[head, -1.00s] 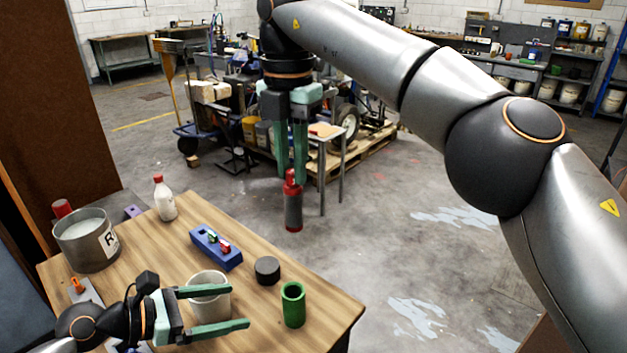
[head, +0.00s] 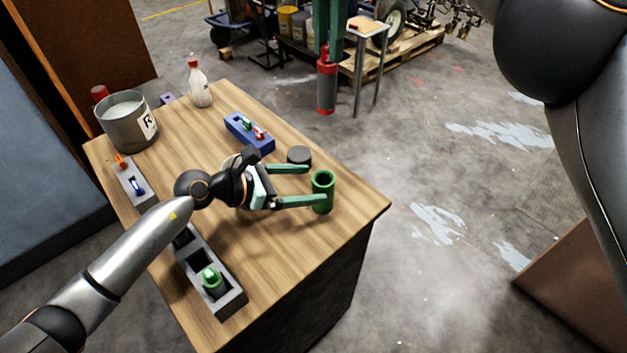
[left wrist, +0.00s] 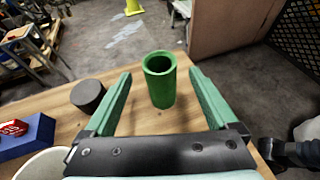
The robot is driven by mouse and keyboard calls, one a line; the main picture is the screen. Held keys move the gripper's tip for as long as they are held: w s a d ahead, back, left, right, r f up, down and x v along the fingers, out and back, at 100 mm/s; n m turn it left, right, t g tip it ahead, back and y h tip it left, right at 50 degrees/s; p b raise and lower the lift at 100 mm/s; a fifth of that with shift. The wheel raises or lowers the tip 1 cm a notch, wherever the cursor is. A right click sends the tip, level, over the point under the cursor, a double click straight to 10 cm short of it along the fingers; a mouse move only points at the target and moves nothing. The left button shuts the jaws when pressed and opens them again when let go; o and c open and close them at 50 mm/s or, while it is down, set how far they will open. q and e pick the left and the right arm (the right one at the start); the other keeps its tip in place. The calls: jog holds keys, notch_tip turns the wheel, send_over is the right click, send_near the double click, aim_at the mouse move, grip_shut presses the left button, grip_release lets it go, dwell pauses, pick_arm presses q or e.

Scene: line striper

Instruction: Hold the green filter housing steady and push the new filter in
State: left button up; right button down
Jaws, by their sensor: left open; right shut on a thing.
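The green filter housing (head: 322,192), an open-topped hollow cylinder, stands upright near the table's right corner. My left gripper (head: 314,186) is open, its fingertips close to the housing. In the left wrist view the housing (left wrist: 161,85) shows between the two spread fingers, near their tips, with visible gaps on both sides. The new filter, a dark grey cylinder with red ends (head: 326,88), hangs upright in the air beyond the table. My right gripper (head: 329,48) is shut on its narrow red top; most of this gripper is cut off by the upper edge.
A dark round cap (head: 299,155) lies close beside my left gripper's far finger. A white cup is mostly hidden behind that gripper. A blue holder (head: 249,132), a grey tray (head: 232,299), a bottle (head: 199,85) and a metal bucket (head: 127,122) also occupy the table (head: 290,250).

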pick_arm(q)
jog(key=shift+x, duration=1.05)
grip_shut()
pick_arm(e)
notch_tip(320, 180, down, 16)
jog(key=shift+r, duration=0.25)
dwell(1.0)
